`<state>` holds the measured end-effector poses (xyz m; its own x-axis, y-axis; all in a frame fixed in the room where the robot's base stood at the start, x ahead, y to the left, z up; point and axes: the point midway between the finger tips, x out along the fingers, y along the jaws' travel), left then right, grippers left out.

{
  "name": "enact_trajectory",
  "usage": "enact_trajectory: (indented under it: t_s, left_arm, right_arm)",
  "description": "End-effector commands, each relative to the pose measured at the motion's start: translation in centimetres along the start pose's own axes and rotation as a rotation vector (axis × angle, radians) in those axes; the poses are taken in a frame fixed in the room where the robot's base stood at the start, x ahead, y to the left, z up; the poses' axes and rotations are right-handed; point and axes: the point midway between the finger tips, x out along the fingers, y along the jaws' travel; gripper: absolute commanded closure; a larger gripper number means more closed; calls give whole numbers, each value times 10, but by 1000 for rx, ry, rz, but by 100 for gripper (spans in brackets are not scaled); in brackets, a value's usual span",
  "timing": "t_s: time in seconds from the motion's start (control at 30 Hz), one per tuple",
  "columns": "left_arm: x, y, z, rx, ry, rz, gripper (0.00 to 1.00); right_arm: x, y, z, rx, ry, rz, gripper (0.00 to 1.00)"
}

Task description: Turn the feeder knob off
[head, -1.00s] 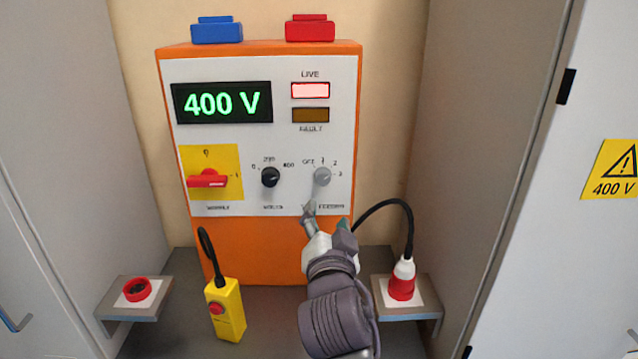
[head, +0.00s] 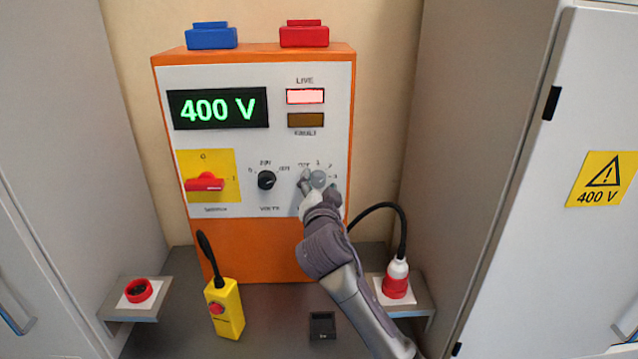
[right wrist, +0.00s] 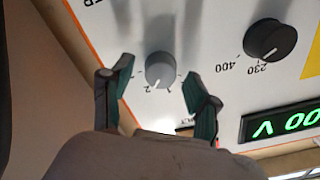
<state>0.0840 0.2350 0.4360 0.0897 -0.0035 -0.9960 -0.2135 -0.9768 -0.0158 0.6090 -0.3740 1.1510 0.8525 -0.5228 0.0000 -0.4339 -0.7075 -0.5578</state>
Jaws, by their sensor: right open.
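The feeder knob (head: 317,179) is a grey round dial on the white front panel of the orange unit, right of the black volts knob (head: 267,180). My right gripper (head: 318,189) is at the feeder knob and partly covers it and its label. In the right wrist view the grey knob (right wrist: 160,70) sits between the two green-padded fingers of my open right gripper (right wrist: 157,88), with a gap on each side. The knob's pointer is toward the 2 mark in that upside-down view. My left gripper is not in view.
The display (head: 218,108) reads 400 V and the LIVE lamp (head: 305,96) is lit. A red supply switch (head: 205,184) is at the panel's left.

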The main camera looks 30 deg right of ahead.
Motion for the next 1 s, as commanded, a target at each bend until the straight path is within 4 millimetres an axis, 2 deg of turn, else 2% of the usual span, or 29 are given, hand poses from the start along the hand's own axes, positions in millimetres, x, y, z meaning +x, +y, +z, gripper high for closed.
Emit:
enact_trajectory:
  t_s: [0.17,0.2,0.53,0.77,1.0]
  left_arm:
    - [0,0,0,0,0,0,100]
    - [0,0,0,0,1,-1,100]
    - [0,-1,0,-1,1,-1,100]
    - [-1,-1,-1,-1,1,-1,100]
    - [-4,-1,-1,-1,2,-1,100]
  right_arm:
    - [0,0,0,0,0,0,40]
    - [0,0,0,0,0,0,44]
    - [0,0,0,-1,-1,0,99]
    - [0,0,0,-16,-1,1,100]
    - [0,0,1,-113,-3,2,100]
